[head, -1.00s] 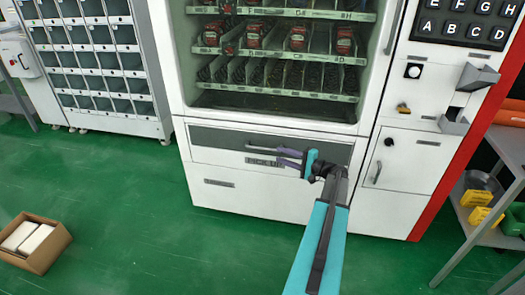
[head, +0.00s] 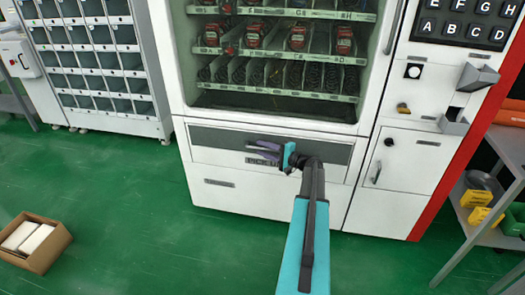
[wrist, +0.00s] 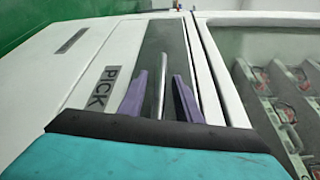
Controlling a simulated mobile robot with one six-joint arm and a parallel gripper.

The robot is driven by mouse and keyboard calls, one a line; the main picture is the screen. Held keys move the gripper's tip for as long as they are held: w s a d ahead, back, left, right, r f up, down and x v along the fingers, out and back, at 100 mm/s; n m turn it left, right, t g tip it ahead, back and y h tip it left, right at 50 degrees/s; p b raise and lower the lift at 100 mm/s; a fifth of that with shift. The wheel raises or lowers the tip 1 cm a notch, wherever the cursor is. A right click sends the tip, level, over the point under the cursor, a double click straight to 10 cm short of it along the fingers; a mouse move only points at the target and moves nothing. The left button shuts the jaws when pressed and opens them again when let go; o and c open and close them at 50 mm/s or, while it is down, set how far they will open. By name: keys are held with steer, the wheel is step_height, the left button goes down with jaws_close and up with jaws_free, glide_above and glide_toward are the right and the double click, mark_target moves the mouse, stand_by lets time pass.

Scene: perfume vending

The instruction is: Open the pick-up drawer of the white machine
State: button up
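The white machine (head: 270,205) stands in front of me. Its pick-up drawer (head: 215,157) is a wide white front with a dark panel, below the glass window, and looks shut. The drawer also shows in the wrist view (wrist: 121,55), with a "PICK" label (wrist: 103,87). My gripper (head: 254,144) is at the drawer front and hides part of the label. In the wrist view, its two purple fingers (wrist: 160,76) are apart. A silver handle bar (wrist: 161,88) shows between them, with gaps on both sides. I cannot tell how deep the bar sits between the fingers.
A small door with a handle (head: 376,173) is to the right of the drawer. A grey shelf (head: 470,228) with yellow and green bins stands at the far right. An open cardboard box (head: 45,258) lies on the green floor at left. The floor before the machine is clear.

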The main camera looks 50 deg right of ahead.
jaws_close()
steer(key=shift+a, duration=0.3)
